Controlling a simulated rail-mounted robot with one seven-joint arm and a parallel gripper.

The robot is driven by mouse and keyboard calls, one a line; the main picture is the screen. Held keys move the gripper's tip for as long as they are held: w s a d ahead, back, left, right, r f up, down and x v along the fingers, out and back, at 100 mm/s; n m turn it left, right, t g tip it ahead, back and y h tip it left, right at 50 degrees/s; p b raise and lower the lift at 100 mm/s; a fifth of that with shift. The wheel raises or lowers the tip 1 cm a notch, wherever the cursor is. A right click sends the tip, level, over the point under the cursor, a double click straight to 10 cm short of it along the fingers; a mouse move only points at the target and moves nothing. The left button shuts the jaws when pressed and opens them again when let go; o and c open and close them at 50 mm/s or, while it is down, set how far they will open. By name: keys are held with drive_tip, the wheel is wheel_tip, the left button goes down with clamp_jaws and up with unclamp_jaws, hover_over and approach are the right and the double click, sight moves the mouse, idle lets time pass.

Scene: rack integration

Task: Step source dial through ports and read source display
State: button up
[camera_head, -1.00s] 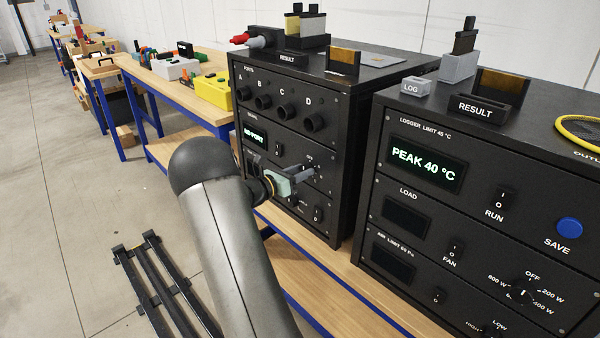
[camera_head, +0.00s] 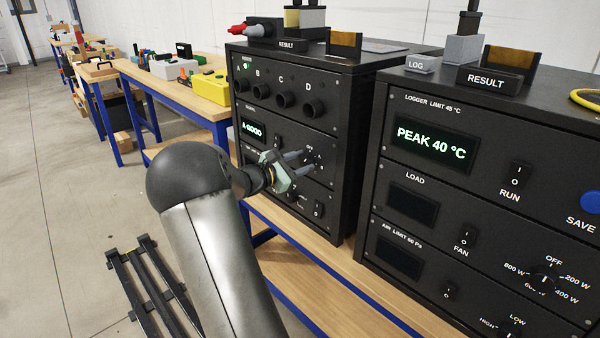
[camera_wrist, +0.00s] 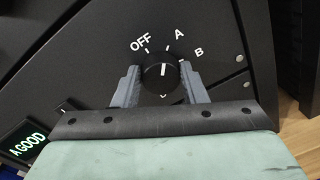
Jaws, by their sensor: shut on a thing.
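The source dial (camera_wrist: 162,72) is a round black knob with a white pointer line, on the left rack's middle panel. In the wrist view OFF, A and B labels show around its upper side; lower labels are mostly hidden by the gripper. My gripper (camera_wrist: 160,84) is shut on the dial, one grey finger on each side; it also shows in the head view (camera_head: 302,164). The source display (camera_head: 252,131) reads "A-GOOD" in green; it also shows in the wrist view (camera_wrist: 24,140). A green light (camera_head: 245,66) is lit by port A (camera_head: 241,84).
The right rack (camera_head: 480,190) stands close by, with its logger display (camera_head: 432,144) reading "PEAK 40 °C". A RESULT holder (camera_head: 487,80) sits on it. Ports B, C and D run along the left rack's top panel. A wooden bench (camera_head: 180,84) extends behind.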

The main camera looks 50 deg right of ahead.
drive_tip(key=shift+s+f+m+b, duration=0.1)
drive_tip(key=shift+m+b, duration=0.9)
drive_tip(key=shift+b, duration=0.1)
drive_tip(key=o, duration=1)
drive_tip(key=shift+c, duration=0.2)
drive_tip(key=shift+a, duration=0.1)
drive_tip(key=p+v, duration=0.1)
drive_tip(key=v, duration=1.6)
drive_tip(key=shift+r+p, duration=0.25)
drive_tip(key=shift+p, duration=0.15)
drive_tip(key=shift+a, duration=0.15)
